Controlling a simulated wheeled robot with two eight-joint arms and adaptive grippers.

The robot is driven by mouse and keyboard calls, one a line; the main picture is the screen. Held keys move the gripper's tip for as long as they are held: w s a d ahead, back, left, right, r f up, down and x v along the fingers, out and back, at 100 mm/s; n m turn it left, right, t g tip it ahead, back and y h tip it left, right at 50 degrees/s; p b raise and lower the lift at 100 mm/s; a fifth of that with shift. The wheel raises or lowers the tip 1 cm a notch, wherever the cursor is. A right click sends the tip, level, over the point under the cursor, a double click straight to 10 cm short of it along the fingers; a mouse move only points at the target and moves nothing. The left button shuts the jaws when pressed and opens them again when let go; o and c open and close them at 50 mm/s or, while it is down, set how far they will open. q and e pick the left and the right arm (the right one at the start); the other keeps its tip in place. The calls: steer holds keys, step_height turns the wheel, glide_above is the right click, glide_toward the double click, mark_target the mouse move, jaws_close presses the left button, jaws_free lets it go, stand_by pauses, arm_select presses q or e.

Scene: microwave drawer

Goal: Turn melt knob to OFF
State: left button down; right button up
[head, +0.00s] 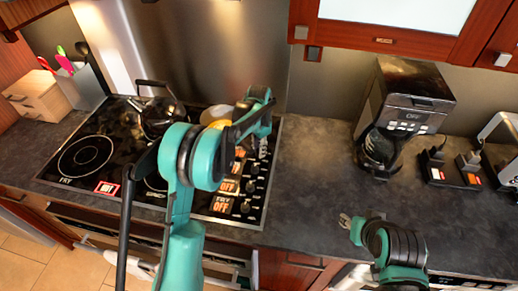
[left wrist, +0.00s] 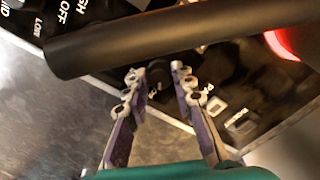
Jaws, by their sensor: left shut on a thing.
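The stove control strip has several dark knobs (head: 245,207) beside small lit displays (head: 222,205); the lower ones read OFF. I cannot read which knob is the melt one. My left gripper (head: 262,148) reaches down over the upper end of this strip. In the left wrist view, its two fingers (left wrist: 156,74) are closed in on a dark round knob (left wrist: 158,77), one finger on each side. The knob's label is not readable there, and a dark bar covers part of the panel. My right gripper (head: 345,220) hangs over the counter, away from the stove; its opening is too small to judge.
A dark kettle (head: 160,114) stands on the back of the cooktop, with a pale round pot (head: 216,115) behind my left arm. A coffee maker (head: 405,100) stands on the right counter. The counter (head: 315,145) between stove and coffee maker is clear.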

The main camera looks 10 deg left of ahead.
arm_select(q)
steer(key=n, duration=1.1)
steer(key=shift+n, duration=0.4)
stand_by(0.3)
steer(key=c, duration=1.3)
jaws_free()
steer(key=shift+o, duration=0.2)
step_height(320, 180, up, 12)
